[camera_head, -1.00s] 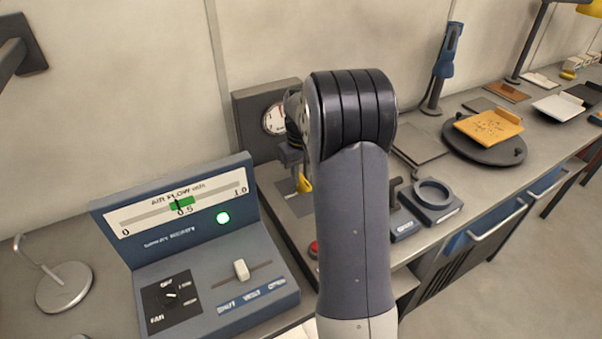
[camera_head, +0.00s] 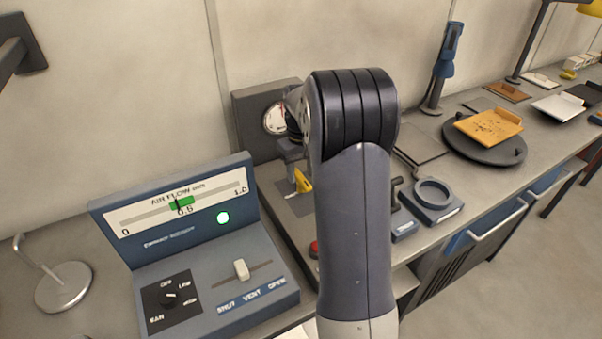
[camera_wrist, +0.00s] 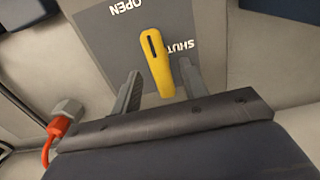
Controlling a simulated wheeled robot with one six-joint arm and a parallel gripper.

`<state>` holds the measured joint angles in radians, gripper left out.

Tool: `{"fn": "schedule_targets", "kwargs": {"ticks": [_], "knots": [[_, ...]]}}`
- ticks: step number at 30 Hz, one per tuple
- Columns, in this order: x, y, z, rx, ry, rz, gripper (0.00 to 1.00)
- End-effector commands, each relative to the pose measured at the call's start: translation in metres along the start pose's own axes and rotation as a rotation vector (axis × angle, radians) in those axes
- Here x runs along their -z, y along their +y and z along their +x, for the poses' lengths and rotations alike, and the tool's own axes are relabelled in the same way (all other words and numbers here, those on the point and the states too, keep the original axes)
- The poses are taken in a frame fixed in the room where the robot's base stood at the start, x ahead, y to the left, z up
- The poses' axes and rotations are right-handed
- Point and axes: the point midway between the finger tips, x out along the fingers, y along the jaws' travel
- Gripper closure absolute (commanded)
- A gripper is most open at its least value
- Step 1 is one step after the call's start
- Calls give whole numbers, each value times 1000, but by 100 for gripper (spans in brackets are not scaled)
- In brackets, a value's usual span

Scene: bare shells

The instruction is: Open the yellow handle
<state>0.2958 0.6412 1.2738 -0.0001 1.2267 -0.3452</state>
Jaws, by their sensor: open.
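The yellow handle (camera_wrist: 158,62) shows in the wrist view on a grey plate (camera_wrist: 97,33) lettered OPEN and SHUT, with the SHUT lettering just to its right. My gripper (camera_wrist: 160,88) is open, with one finger on each side of the handle's lower part; I cannot tell whether either touches it. In the head view part of the yellow handle (camera_head: 303,182) shows just left of my arm, below my wrist. My arm hides the rest of it, and the gripper (camera_head: 295,180) is only partly visible there.
An air flow panel (camera_head: 215,255) with a dial, a slider and a lit green lamp stands at the left. A round gauge (camera_head: 274,119) is behind my wrist. A red button (camera_head: 314,249) and a blue ring fixture (camera_head: 433,198) sit near my arm.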

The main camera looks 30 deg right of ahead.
Motion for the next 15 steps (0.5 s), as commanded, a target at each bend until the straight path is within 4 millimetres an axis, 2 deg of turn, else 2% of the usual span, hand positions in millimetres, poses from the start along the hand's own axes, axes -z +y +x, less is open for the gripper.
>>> {"fn": "schedule_targets", "kwargs": {"ticks": [9,15], "knots": [[1,0,-64,-2,5,0,58],[1,0,-90,-1,3,0,58]]}}
